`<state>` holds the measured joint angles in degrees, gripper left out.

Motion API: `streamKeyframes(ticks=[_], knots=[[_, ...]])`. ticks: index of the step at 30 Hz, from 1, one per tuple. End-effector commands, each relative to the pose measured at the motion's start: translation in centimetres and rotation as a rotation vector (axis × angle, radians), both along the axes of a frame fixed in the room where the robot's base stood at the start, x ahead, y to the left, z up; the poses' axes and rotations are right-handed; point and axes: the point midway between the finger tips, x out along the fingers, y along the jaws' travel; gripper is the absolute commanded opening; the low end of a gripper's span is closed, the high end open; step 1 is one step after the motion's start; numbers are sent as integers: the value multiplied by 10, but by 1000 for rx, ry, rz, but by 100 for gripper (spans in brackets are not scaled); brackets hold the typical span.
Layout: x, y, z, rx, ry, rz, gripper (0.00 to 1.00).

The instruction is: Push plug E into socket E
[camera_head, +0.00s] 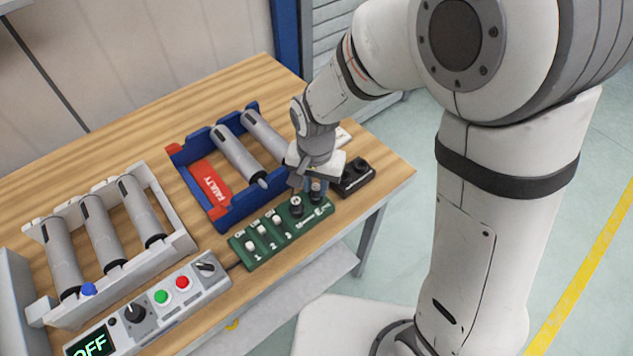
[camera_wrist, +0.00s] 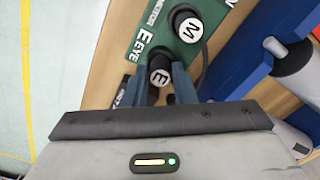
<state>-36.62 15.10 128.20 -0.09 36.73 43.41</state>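Plug E (camera_wrist: 160,77), a dark plug with a white cap lettered E, stands between the two fingers of my gripper (camera_wrist: 160,84) in the wrist view. The fingers appear to be shut on its sides. In the head view my gripper (camera_head: 307,187) points down at the right end of the green socket board (camera_head: 262,246), with plug E (camera_head: 316,192) below it. The green board also shows in the wrist view (camera_wrist: 154,32), its "E EYE" label beside the plug. Socket E itself is hidden, and I cannot tell how deep the plug sits.
Plug M (camera_wrist: 188,27) stands close beside plug E. A black block (camera_head: 355,178) lies just right of the green board. Behind are a blue rack (camera_head: 225,211) marked FAULTY with grey cylinders and a white rack (camera_head: 165,252). A control box (camera_head: 150,312) reads OFF.

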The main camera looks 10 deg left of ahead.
Motion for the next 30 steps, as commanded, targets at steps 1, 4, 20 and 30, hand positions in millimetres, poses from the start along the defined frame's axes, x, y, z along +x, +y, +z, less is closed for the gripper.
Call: streamKeyframes(ticks=[1, 4, 20, 30], knots=[[0, 0, 0, 0, 0, 0, 28], [0, 0, 0, 0, 0, 0, 36], [1, 0, 19, 4, -4, -1, 46], [1, 0, 71, 2, -2, -2, 46]])
